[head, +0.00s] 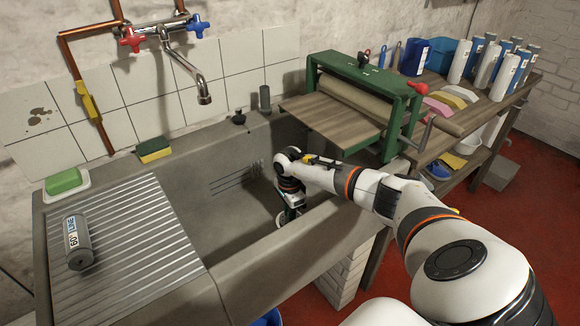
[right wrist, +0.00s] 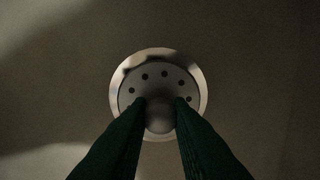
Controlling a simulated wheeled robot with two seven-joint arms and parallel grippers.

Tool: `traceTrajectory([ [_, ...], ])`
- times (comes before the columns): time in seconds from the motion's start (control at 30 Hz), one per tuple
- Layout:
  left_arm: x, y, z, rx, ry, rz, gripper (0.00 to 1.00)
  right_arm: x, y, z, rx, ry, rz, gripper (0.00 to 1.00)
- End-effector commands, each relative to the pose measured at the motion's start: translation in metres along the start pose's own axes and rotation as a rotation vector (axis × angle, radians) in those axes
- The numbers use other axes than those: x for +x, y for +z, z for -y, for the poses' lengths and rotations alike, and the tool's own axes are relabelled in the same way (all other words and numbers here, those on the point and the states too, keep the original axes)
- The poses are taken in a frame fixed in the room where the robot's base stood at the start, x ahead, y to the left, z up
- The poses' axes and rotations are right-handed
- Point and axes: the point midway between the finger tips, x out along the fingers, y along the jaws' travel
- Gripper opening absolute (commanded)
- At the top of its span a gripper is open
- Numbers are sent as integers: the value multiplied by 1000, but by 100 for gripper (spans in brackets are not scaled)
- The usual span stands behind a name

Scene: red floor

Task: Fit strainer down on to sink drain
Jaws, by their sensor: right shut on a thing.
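The strainer (right wrist: 160,80), a round pale disc with small dark holes and a round knob, shows in the right wrist view. My right gripper (right wrist: 160,112) is shut on its knob with two dark green fingers. The shiny drain ring (right wrist: 203,90) surrounds the disc in that view, with a dark uneven gap along its upper left. I cannot tell whether the strainer is seated or just above the drain. In the head view my right gripper (head: 289,212) reaches down into the stone sink (head: 215,215), and its fingers hide most of the strainer. My left gripper is not in view.
The sink's front rim (head: 270,250) lies close below my right arm. A green-framed roller press (head: 365,95) stands right of the sink. The tap (head: 203,92) hangs over the back. A grey can (head: 78,242) lies on the ribbed drainboard (head: 140,240).

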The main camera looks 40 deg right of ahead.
Motion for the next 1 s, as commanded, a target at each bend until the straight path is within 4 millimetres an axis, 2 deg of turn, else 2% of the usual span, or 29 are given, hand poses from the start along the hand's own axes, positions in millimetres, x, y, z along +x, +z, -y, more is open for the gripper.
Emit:
traceTrajectory([
  [0.27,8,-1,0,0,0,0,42,8,0,0,0,0,0,0],
  [0.3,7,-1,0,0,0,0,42,7,0,0,0,1,0,23],
  [0.43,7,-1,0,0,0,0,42,6,0,0,0,0,0,44],
  [0.77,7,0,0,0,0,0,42,3,0,0,0,1,0,44],
  [0.87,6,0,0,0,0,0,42,-8,0,-1,-2,2,0,44],
  [1.0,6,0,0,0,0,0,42,-34,0,-1,-2,5,0,44],
])
